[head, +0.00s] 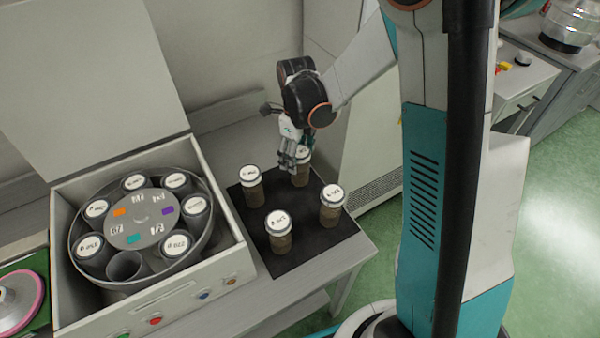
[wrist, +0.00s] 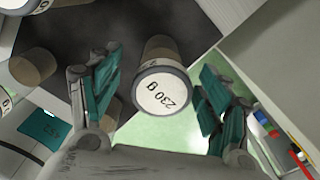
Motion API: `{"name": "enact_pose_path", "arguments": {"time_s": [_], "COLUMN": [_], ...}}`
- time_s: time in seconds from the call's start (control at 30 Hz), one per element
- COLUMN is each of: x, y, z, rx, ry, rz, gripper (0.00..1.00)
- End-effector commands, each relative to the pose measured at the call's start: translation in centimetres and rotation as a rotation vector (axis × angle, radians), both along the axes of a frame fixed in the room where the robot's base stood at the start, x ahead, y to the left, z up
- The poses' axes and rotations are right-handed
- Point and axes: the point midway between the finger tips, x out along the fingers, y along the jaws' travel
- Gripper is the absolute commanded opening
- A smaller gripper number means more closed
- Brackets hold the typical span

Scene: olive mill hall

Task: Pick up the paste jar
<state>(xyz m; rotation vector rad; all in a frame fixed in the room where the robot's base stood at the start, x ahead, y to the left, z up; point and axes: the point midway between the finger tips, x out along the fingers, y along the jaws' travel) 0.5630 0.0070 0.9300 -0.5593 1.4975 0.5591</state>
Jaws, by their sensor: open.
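Several paste jars with white labelled lids and brown contents stand upright on a black mat (head: 308,237). They are a back-left jar (head: 254,192), a front jar (head: 281,242), a right jar (head: 331,213) and a rear jar (head: 301,177). My gripper (head: 290,166) is at the rear jar and hides part of it. In the wrist view, my open gripper (wrist: 158,68) has one finger on each side of a jar (wrist: 162,88) with "230 g" on its lid. Gaps show on both sides. Another jar (wrist: 36,66) shows at the left.
Left of the mat, an open white machine (head: 195,300) holds a round carousel (head: 140,233) with several lidded jars and one open, empty-looking cup (head: 126,267). Its raised lid (head: 90,80) stands behind. A pale cabinet (head: 385,140) stands close right of the mat.

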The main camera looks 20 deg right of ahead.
Motion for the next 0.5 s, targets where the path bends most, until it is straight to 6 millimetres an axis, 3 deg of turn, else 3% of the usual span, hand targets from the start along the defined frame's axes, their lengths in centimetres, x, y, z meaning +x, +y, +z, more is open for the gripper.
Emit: {"name": "enact_pose_path", "arguments": {"time_s": [0.27, 0.5], "x": [-0.3, -0.3], "y": [-0.7, -0.7], "z": [-4.1, -4.4], "rx": [0.0, -0.001], "ry": [0.0, -0.001], "rz": [-0.001, -0.001], "gripper": [0.71, 0.71]}}
